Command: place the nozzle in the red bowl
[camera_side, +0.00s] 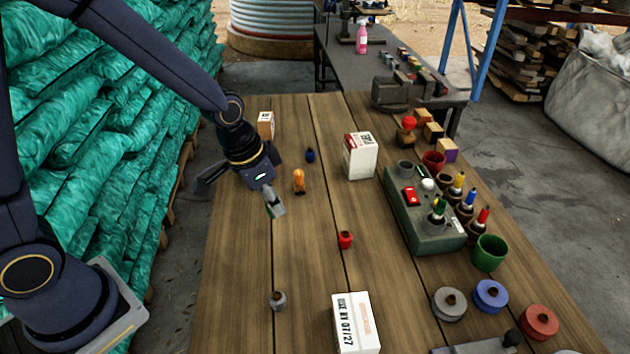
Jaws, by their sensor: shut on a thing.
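The red bowl (434,161) stands upright on the far right of the table, beside the grey-green box. My gripper (272,202) is above the left part of the table, to the left of and apart from the bowl. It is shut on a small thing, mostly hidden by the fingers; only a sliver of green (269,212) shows. I cannot tell whether this is the nozzle. Small nozzle-like pieces stand on the planks: blue (310,155), orange (299,182), red (345,239) and grey (278,300).
A white carton (361,157) stands between my gripper and the red bowl. Another carton (356,322) lies at the front. The middle planks are mostly clear.

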